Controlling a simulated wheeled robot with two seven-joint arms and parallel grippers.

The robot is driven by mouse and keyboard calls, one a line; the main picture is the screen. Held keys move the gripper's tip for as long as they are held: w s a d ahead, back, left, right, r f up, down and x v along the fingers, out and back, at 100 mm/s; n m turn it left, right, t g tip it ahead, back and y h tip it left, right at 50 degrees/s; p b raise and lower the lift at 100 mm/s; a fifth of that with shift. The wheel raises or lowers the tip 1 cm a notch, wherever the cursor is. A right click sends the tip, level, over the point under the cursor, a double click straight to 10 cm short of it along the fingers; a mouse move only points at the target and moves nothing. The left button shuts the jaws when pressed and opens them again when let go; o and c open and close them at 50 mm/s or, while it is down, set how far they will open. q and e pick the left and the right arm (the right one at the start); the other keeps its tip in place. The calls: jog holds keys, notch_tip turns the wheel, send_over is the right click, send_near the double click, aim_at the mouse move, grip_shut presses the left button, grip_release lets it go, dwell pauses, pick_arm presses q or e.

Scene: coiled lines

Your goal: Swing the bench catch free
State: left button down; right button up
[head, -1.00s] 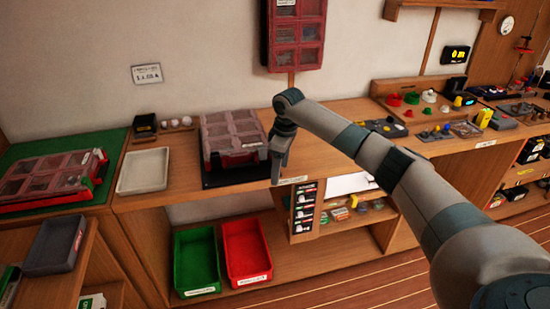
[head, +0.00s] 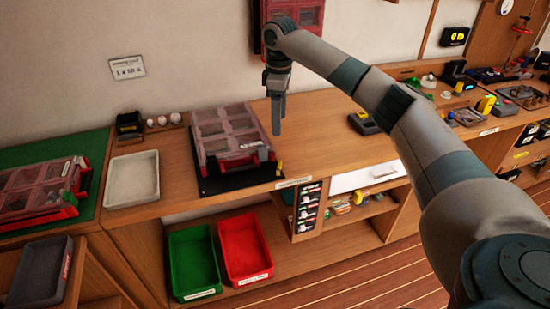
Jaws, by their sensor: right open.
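A red and grey organiser case (head: 226,134) with a clear compartment lid lies on a black mat (head: 232,183) on the wooden bench. A small yellow piece (head: 279,168) stands at the case's right front corner; it may be the catch, but it is too small to tell its position. The lid looks down. My right gripper (head: 277,128) is open and empty, pointing down. In the picture it is above the yellow piece, beside the case's right edge, and does not appear to touch either. My left gripper is out of view.
A white tray (head: 132,180) and a small black box (head: 129,124) are left of the case. Another organiser (head: 40,190) lies on the green surface further left. Green (head: 193,262) and red (head: 246,248) bins sit below.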

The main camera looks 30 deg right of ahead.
aim_at(279, 166)
jog(key=f+p, duration=0.5)
jog(key=f, duration=1.1)
jog(key=shift+s, duration=0.2)
jog(key=shift+f, duration=0.6)
jog(key=shift+c, duration=0.3)
jog(key=c, duration=1)
